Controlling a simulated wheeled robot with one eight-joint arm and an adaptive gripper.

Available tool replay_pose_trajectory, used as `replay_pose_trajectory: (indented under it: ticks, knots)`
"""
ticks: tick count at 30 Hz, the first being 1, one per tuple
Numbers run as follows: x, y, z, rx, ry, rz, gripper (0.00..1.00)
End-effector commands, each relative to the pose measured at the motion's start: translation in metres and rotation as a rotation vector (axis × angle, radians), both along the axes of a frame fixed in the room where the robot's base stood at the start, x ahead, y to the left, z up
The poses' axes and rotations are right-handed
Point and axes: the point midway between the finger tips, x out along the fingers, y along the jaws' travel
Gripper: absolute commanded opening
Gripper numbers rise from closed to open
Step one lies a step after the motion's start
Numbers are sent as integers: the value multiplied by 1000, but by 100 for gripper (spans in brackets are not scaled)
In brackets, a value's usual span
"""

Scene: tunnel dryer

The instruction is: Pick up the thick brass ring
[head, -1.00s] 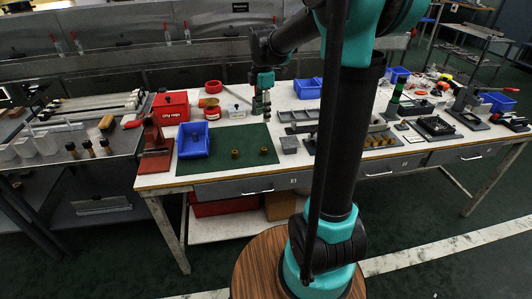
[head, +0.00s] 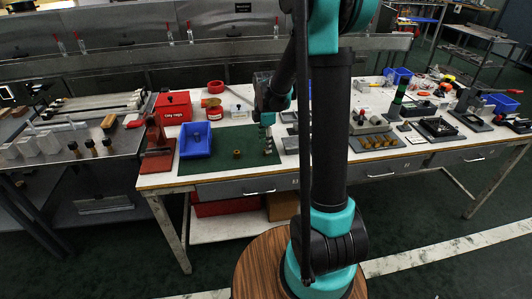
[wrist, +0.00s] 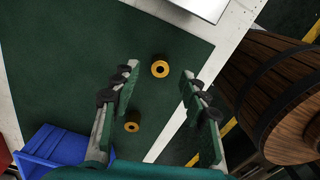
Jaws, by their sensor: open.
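Two brass rings lie on the green mat (head: 222,165). One brass ring (wrist: 160,69) lies below and between my fingertips in the wrist view; in the head view my gripper hides it. The other brass ring (head: 237,153) is nearer the blue bin and shows in the wrist view (wrist: 132,126) close to the left finger. I cannot tell for sure which ring is the thicker. My gripper (head: 269,149) is open and empty above the mat's right part, and its spread fingers show in the wrist view (wrist: 158,72).
A blue bin (head: 196,139) stands at the mat's left, and a red-and-black press (head: 156,143) is left of it. A red box (head: 173,107) and a red ring-shaped item (head: 215,87) are behind. Metal blocks and trays lie to the right. The mat's front is clear.

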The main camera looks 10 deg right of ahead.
Motion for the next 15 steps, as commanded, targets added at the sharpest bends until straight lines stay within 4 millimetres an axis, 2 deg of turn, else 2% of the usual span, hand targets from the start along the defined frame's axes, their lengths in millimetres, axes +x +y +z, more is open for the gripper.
replay_pose_trajectory:
  ticks: [3,6,14,15]
  knots:
    - [1,0,-16,0,0,0,44]
    - [1,0,-24,0,0,0,44]
    - [0,0,-26,0,0,0,44]
    - [0,0,-26,0,0,0,41]
